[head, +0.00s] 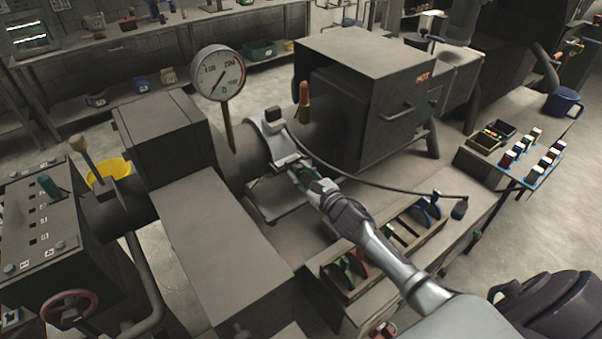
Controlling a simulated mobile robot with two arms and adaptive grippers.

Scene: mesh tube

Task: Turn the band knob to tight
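A pale metal band (257,129) wraps around the dark cylinder between the two grey housings, below the dial gauge (217,73). Contact and finger opening are too small to tell. My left gripper is out of view.
A dark cable (375,186) runs from near the band to a plug (459,209) at the right. A box marked HOT (362,58) stands behind. A tool tray (352,292) lies below my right arm. A lever (304,97) stands beside the band.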

